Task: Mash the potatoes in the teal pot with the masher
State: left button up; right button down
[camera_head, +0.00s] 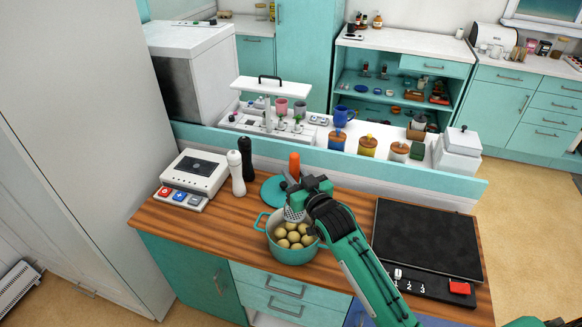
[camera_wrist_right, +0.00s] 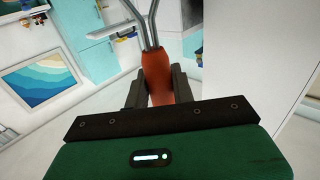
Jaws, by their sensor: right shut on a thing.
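The teal pot (camera_head: 290,256) stands on the wooden counter with several whole, round potatoes (camera_head: 293,236) inside. My right gripper (camera_head: 293,186) is above the back of the pot. It is shut on the masher's orange handle (camera_head: 295,163), whose top sticks up past the jaws. The handle also shows between the two fingers in the right wrist view (camera_wrist_right: 154,78), with metal rods leading away from it. The masher's grey perforated head (camera_head: 294,214) hangs at the pot's back rim, above the potatoes. I cannot tell whether it touches them. My left gripper is not in view.
A teal lid (camera_head: 273,190) lies behind the pot. White (camera_head: 236,172) and dark (camera_head: 246,158) mills and a white scale-like appliance (camera_head: 194,178) stand left. A black hob (camera_head: 428,238) lies right. A raised ledge (camera_head: 400,172) with jars runs behind. The counter's front left is clear.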

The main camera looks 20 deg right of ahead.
jog(key=shift+s+f, duration=0.1)
jog(key=shift+f, duration=0.05)
jog(key=shift+s+f+b, duration=0.1)
jog(key=shift+f+b, duration=0.1)
jog(key=shift+b, duration=0.2)
jog(key=shift+f+b, duration=0.35)
pick_arm(q)
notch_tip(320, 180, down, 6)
jog(key=b, duration=0.4)
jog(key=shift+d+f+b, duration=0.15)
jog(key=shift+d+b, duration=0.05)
jog(key=shift+b, duration=0.1)
pick_arm(e)
jog(key=shift+f, duration=3.4)
